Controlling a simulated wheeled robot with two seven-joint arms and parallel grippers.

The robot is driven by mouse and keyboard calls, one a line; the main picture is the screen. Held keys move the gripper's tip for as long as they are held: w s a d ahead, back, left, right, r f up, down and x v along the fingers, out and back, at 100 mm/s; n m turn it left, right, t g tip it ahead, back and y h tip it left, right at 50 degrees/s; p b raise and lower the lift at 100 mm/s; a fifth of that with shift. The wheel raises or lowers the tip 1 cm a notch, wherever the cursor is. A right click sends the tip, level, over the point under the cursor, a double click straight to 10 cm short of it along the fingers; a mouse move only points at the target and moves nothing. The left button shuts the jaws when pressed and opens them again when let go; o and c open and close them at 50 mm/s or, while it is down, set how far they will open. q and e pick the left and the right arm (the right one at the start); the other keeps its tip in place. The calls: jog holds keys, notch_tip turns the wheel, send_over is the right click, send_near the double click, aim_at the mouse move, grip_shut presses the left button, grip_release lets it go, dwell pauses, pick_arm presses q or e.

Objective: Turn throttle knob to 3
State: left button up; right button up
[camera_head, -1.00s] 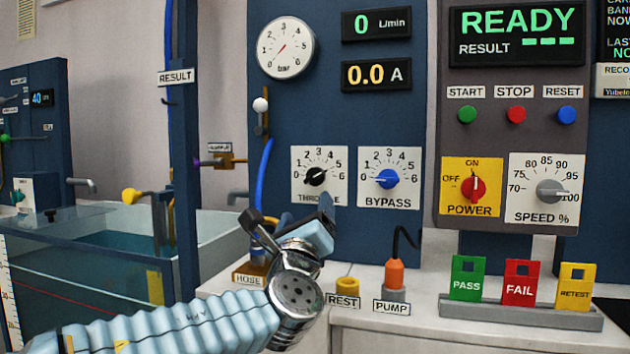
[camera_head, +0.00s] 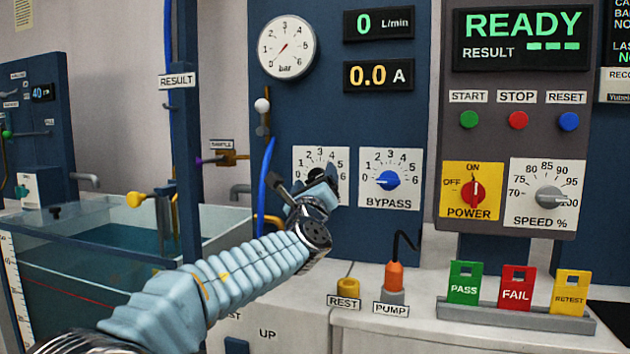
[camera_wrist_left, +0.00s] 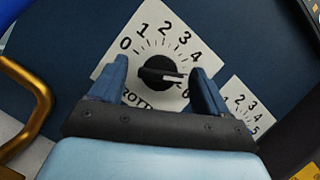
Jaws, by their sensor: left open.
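The black throttle knob (camera_wrist_left: 157,72) sits on a white dial plate (camera_wrist_left: 108,72) numbered from 0 to 6. A white line on the knob runs toward the right finger, between 4 and 6; the 5 is hidden there. My left gripper (camera_wrist_left: 160,80) is open, with one blue finger on each side of the knob. In the head view the left gripper (camera_head: 323,182) covers most of the knob and the lower part of the throttle plate (camera_head: 302,158). My right gripper is not in view.
The bypass knob (camera_head: 388,180) is close to the right. The power switch (camera_head: 473,191) and speed knob (camera_head: 549,197) are farther right. A blue hose (camera_head: 266,185) and yellow pipe (camera_wrist_left: 35,90) are left. The display (camera_head: 521,36) reads READY; flow reads 0.

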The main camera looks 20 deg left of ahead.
pick_arm(q)
jog(key=shift+c, duration=0.2)
jog(key=c, duration=1)
jog(key=shift+n, duration=0.3)
jog(key=shift+d+r+n+g+y, duration=0.1)
jog(key=shift+n+g+y, duration=0.5)
jog(key=shift+n, duration=1.55)
jog(key=shift+d+n+g+y, duration=0.1)
jog(key=shift+n+g+y, duration=0.15)
jog(key=shift+n+g, duration=1.3)
jog(key=shift+r+n+g+y, duration=0.15)
jog(key=shift+n+y, duration=0.3)
jog(key=shift+n, duration=2.25)
jog(key=shift+f, duration=0.1)
